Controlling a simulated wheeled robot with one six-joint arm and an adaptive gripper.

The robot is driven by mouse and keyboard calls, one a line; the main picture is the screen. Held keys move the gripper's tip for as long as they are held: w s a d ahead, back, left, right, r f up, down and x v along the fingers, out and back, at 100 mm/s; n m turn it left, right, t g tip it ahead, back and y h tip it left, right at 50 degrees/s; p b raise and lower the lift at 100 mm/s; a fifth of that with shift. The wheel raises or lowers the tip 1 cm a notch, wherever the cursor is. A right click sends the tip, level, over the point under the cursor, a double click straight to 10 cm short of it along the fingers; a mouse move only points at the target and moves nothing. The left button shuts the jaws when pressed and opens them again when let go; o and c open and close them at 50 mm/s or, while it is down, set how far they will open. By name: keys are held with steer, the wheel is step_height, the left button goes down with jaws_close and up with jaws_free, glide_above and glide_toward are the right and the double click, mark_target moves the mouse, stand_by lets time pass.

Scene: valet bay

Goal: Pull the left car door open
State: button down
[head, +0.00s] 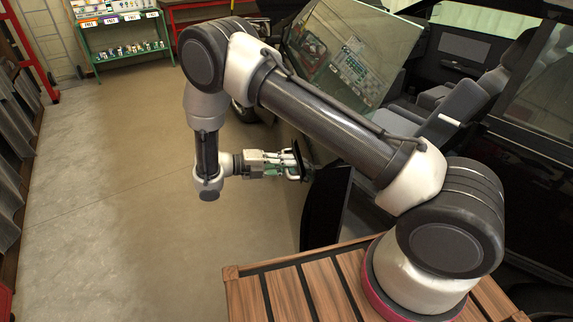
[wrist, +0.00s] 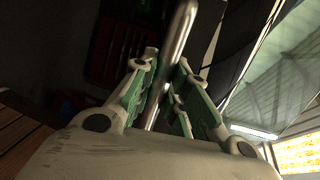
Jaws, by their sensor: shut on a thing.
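The left car door (head: 345,50) stands open, with its window glass tilted in the head view and the seats showing behind it. A dark part of its lower body (head: 325,212) shows below my arm. My gripper (head: 290,166) is at the door's outer side, its fingers closed at the handle. In the wrist view a shiny metal bar, the door handle (wrist: 178,45), runs between the green-padded fingers of my gripper (wrist: 165,80). My arm hides much of the door's middle in the head view.
The dark car's cabin with a grey seat (head: 462,108) is at the right. A green shelf (head: 125,45) with small items stands at the back left. A red frame (head: 30,50) is at the left wall. The concrete floor (head: 120,200) left of my gripper is clear.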

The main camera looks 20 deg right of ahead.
steer(key=shift+s+d+f, duration=0.1)
steer(key=shift+s+d, duration=0.05)
steer(key=shift+s, duration=0.05)
steer(key=c, duration=1.4)
jaws_free()
steer(key=shift+w, duration=0.1)
steer(key=a, duration=0.4)
steer(key=a+r, duration=0.1)
steer(key=a, duration=0.3)
steer(key=a+r, duration=0.1)
steer(key=a, duration=0.3)
steer(key=shift+r, duration=0.2)
